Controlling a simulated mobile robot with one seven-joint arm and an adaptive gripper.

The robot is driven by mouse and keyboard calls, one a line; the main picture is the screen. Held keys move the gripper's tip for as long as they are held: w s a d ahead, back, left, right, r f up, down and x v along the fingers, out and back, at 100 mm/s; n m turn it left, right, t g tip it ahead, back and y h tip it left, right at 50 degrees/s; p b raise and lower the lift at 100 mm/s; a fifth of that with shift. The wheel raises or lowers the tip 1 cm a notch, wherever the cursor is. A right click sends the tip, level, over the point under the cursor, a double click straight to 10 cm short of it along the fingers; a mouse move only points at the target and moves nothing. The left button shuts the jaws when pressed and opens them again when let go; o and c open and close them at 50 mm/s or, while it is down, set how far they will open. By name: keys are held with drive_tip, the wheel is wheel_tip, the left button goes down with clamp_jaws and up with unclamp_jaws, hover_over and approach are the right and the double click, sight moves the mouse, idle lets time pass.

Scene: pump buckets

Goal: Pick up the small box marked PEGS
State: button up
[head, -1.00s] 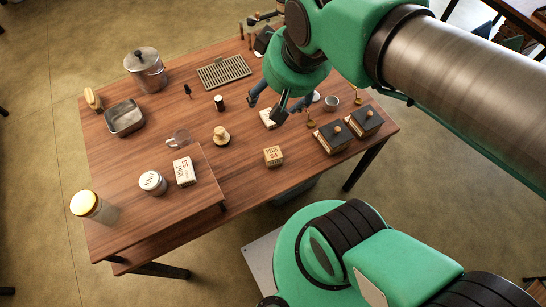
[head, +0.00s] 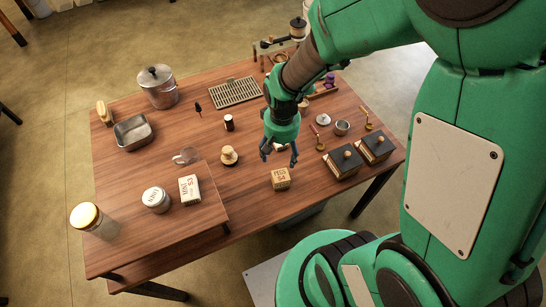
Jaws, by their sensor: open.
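The small box marked PEGS (head: 281,179) is tan with dark print. It sits on the wooden table (head: 255,205) near the front edge, right of the middle. My gripper (head: 279,161) is open and points down just behind and above the box, with its two fingers spread apart. No contact with the box is visible. A pale object behind the PEGS box is partly hidden by my gripper.
Two black boxes with wooden knobs (head: 343,165) (head: 375,147) stand to the right. A wooden knob-topped piece (head: 229,155) stands to the left. A white box (head: 190,190) and a round tin (head: 156,199) are on the raised board at left. Table in front of the PEGS box is clear.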

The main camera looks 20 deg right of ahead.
sight(280, 174)
drive_tip(key=shift+s+d+f, duration=0.1)
drive_tip(key=shift+d+f, duration=0.05)
drive_tip(key=shift+f, duration=1)
wheel_tip(280, 174, down, 9)
drive_tip(key=shift+r+b, duration=0.2)
drive_tip(key=shift+b, duration=0.9)
drive_tip(key=shift+s+f+b, duration=0.2)
drive_tip(key=shift+f+b, duration=0.75)
drive_tip(key=shift+f, duration=1.65)
drive_tip(key=c, duration=1.3)
